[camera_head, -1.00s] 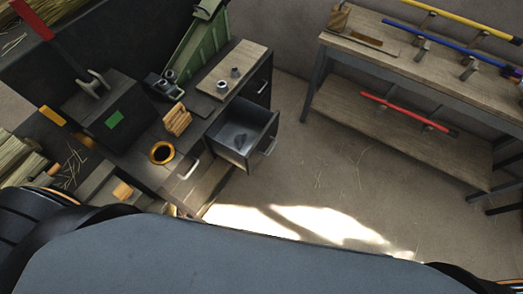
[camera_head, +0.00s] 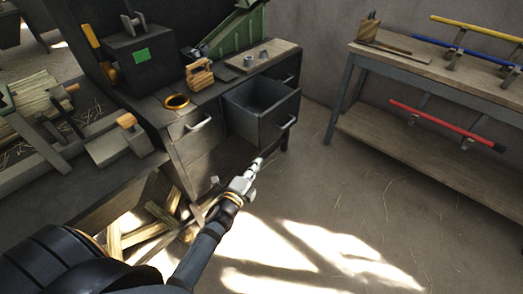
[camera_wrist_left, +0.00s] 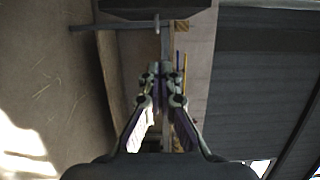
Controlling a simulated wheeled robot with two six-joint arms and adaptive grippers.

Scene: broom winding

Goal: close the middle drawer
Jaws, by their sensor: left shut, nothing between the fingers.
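The middle drawer (camera_head: 276,121) stands pulled out of the dark workbench in the head view, open at the top and seemingly empty. A light bar handle (camera_head: 289,122) is on its front. My left gripper (camera_head: 260,163) is below and in front of the drawer, apart from it, pointing up toward the bench. It is shut and empty. In the left wrist view its fingers (camera_wrist_left: 162,70) meet at the centre, with part of a dark panel edge at the top. My right gripper is not in view.
The closed drawer (camera_head: 196,128) to the left has its own handle. The bench top holds a yellow ring (camera_head: 177,101), a wooden block (camera_head: 200,74) and a green machine (camera_head: 238,35). A table with coloured rods (camera_head: 447,135) stands right. Floor between is clear.

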